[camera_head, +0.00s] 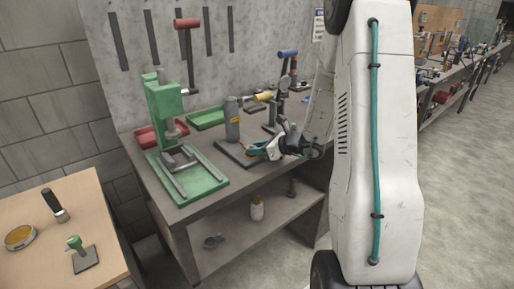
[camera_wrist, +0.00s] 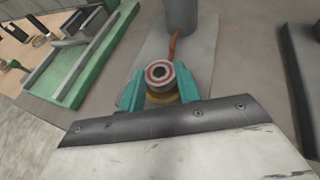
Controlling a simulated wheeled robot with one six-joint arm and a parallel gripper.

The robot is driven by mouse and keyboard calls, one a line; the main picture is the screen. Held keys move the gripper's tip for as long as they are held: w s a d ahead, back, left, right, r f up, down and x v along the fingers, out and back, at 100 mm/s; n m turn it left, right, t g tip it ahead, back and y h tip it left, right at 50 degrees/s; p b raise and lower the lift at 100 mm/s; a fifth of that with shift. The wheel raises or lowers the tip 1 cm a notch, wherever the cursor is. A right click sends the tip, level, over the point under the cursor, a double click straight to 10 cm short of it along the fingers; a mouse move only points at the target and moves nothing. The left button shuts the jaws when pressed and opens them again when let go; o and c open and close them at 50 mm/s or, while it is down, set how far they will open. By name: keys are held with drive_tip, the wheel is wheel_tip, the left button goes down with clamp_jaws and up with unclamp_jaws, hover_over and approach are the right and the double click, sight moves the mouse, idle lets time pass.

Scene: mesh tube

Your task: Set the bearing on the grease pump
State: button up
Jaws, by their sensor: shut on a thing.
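The bearing (camera_wrist: 158,71), a ring with a red band and a dark bore, sits between the two teal fingers of my gripper (camera_wrist: 159,84) in the wrist view. The gripper is shut on it. The grease pump is a grey cylinder (camera_head: 232,122) with a yellow label, standing on a dark base plate; its lower body also shows in the wrist view (camera_wrist: 180,14). An orange-brown spout runs from the cylinder to just behind the bearing. A brass-coloured round part shows below the bearing; whether they touch is unclear. In the head view my gripper (camera_head: 254,151) is low over the base plate.
A green press (camera_head: 163,104) stands left of the pump on the grey bench. A blue-topped tool (camera_head: 288,56) stands behind my gripper. A wooden table (camera_head: 40,237) is at lower left.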

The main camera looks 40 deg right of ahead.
drive_tip(key=shift+f, duration=0.3)
drive_tip(key=o, duration=1.1)
drive_tip(key=v, duration=0.7)
drive_tip(key=shift+s+d, duration=0.2)
drive_tip(key=shift+s, duration=0.15)
